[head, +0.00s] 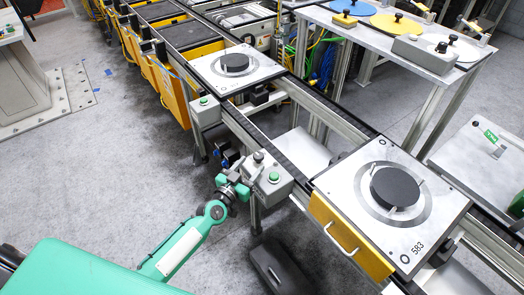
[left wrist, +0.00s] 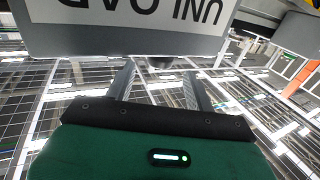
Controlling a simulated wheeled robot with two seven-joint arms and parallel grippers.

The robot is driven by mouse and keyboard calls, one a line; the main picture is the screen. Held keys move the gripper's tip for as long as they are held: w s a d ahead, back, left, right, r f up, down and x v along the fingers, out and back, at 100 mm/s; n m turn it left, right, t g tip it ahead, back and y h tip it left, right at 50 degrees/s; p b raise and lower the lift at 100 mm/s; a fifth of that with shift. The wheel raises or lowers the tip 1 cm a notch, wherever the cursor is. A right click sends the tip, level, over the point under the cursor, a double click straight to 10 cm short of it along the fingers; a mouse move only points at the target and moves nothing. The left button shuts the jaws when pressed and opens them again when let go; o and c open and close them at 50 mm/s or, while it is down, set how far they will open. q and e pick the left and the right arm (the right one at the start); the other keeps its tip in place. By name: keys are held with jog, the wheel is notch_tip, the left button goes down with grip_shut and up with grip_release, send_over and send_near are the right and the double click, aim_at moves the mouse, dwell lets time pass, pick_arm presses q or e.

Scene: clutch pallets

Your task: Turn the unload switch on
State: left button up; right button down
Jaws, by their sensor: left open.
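The unload switch box (head: 268,186) is a grey control box on the side of the conveyor, with a black knob (head: 258,157) on top and a green button (head: 274,177). My left gripper (head: 243,178) is close to the box's left side in the head view. In the left wrist view the box shows a label reading "UNLOAD" (left wrist: 150,12), upside down. My right gripper is not in view.
A pallet with a black disc (head: 385,215), numbered 583, sits on the conveyor at right; another pallet (head: 222,76) sits further back. A second grey box with a green button (head: 204,105) stands beyond. A table (head: 350,30) holds coloured discs. The floor at left is clear.

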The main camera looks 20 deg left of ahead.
aim_at(261, 153)
pick_arm(q)
jog(key=x, duration=0.7)
jog(key=shift+w+d, duration=0.1)
jog(key=shift+w, duration=0.2)
jog(key=c, duration=0.9)
